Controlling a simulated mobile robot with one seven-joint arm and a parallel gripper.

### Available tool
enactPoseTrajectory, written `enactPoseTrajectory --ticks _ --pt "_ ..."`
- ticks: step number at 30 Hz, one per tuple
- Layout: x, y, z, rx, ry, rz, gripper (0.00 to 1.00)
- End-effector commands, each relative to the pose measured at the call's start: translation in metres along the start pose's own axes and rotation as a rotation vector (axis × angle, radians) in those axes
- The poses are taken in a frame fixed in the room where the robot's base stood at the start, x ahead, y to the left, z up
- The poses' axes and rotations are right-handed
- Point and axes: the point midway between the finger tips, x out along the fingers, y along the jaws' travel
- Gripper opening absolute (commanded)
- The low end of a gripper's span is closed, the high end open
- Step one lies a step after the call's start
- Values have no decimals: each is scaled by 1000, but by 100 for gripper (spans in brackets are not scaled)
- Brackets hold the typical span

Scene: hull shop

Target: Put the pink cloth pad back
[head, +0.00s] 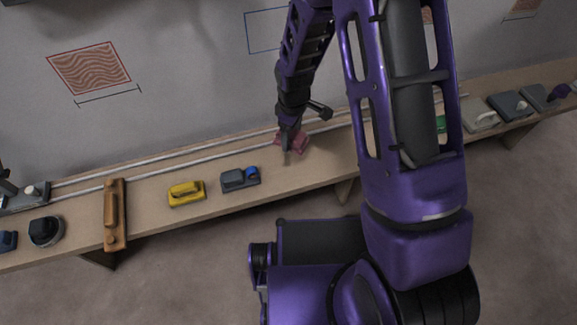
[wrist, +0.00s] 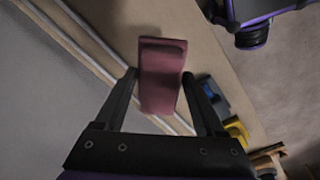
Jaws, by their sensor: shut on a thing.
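The pink cloth pad (head: 299,142) is at my gripper on the long wooden shelf (head: 150,198), close to the pale rails. In the wrist view the pad (wrist: 162,75) is a dull pink block between the two dark fingers. My gripper (head: 288,149) is shut on it, also seen in the wrist view (wrist: 160,80). The head view shows the gripper pointing down with the pad at shelf height. I cannot tell whether the pad touches the shelf. My arm hides part of the shelf to the right.
Left of the pad stand a grey block with a blue knob (head: 240,178), a yellow tool (head: 187,193), and a long brown wooden tool (head: 115,215). Right of my arm are a green item (head: 441,124) and grey tools (head: 480,116). Pale rails (head: 210,157) run along the shelf.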

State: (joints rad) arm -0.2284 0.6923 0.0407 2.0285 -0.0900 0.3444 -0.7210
Motion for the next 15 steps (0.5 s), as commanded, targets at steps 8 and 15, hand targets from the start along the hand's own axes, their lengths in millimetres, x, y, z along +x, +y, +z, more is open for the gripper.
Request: enactPoseTrajectory --ticks 8,15 --pt "22 -24 3 -3 -56 -64 23" --pt "58 -26 4 -2 -53 -62 23"
